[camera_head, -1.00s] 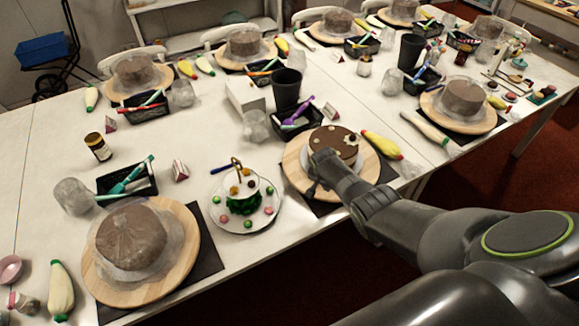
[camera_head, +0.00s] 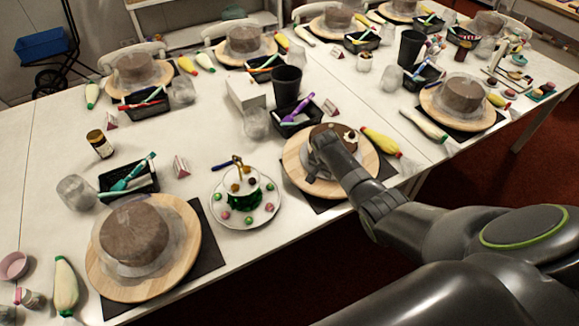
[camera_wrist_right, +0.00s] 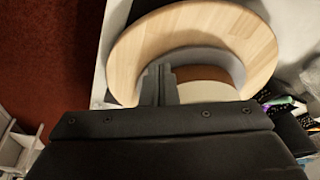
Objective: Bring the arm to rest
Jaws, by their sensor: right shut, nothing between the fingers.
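My right arm comes in from the lower right in the head view, and its gripper (camera_head: 313,175) is over the wooden turntable (camera_head: 294,160) that bears a chocolate-brown cake (camera_head: 348,137). The arm hides much of that cake. In the right wrist view the fingers (camera_wrist_right: 158,80) are shut together with nothing between them, in front of the round wooden board (camera_wrist_right: 135,50) and the partly hidden cake (camera_wrist_right: 205,73). I cannot tell whether the fingertips touch the cake or board. My left gripper does not show.
A plate with a small stand of sweets (camera_head: 245,210) is left of the gripper. A piping bag (camera_head: 381,142) lies to the right. Another turntable with a cake (camera_head: 133,235) is at front left. The red floor (camera_head: 285,275) lies beyond the table's front edge.

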